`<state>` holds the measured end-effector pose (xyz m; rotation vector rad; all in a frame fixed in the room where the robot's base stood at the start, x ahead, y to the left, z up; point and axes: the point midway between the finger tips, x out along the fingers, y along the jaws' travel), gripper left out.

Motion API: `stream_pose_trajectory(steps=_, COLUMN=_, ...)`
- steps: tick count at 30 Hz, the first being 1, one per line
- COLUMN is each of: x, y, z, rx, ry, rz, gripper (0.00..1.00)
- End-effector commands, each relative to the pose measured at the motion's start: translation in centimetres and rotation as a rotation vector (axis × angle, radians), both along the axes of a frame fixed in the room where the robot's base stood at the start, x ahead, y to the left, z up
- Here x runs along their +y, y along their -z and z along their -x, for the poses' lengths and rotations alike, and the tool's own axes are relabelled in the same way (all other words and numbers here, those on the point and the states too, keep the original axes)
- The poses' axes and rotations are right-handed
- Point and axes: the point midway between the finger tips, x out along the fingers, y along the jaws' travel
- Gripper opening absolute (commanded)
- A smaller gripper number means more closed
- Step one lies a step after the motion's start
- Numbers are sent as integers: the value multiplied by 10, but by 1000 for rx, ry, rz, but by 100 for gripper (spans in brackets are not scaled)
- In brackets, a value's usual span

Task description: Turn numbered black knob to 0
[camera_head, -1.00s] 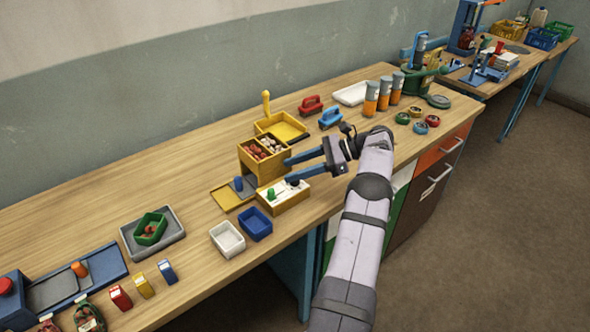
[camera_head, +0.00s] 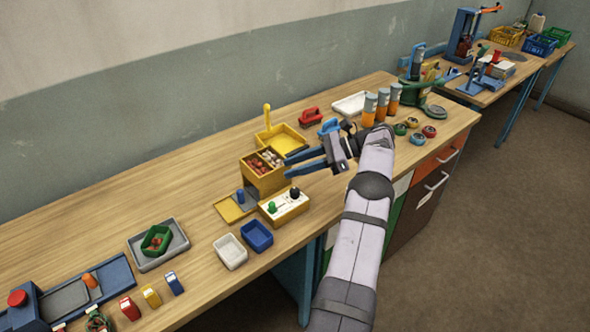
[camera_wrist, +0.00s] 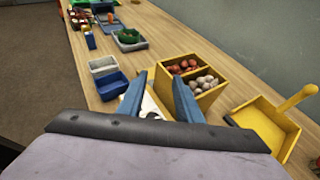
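The black knob (camera_head: 295,192) stands on the white top of a yellow-sided box (camera_head: 285,208), at its right end. A green knob (camera_head: 272,206) is at the left end of the same top. The black knob's numbers and pointer are too small to read. My gripper (camera_head: 286,166) is open and empty, with two blue fingers above and behind the black knob, apart from it. In the wrist view, the box's white top (camera_wrist: 149,104) shows between and below the fingers (camera_wrist: 160,80); the knob is mostly hidden there.
A yellow bin of red and white items (camera_head: 262,175) stands right behind the box, close to my fingers. A blue tray (camera_head: 257,237) and a white tray (camera_head: 230,252) lie in front on the left. A yellow scoop tray (camera_head: 285,139) is behind.

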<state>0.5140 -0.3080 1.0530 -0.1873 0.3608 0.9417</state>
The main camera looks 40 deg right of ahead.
Motion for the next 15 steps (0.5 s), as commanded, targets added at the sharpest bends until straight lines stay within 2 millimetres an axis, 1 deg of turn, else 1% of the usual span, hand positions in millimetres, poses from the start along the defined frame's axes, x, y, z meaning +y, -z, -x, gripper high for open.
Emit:
stream_pose_trajectory(steps=3, x=-6, y=7, z=4, rx=-1, ry=13, rz=2, gripper=32)
stream_pose_trajectory(steps=6, x=-16, y=5, z=9, rx=-14, ry=31, rz=22, gripper=32)
stream_pose_trajectory(steps=8, x=-25, y=0, z=13, rx=-29, ry=47, rz=47, gripper=32)
stream_pose_trajectory(steps=10, x=-35, y=-7, z=20, rx=-43, ry=70, rz=72, gripper=32)
stream_pose_trajectory(steps=12, x=-42, y=-10, z=32, rx=-43, ry=96, rz=72, gripper=32)
stream_pose_trajectory(steps=15, x=-42, y=-11, z=47, rx=-30, ry=136, rz=36, gripper=32)
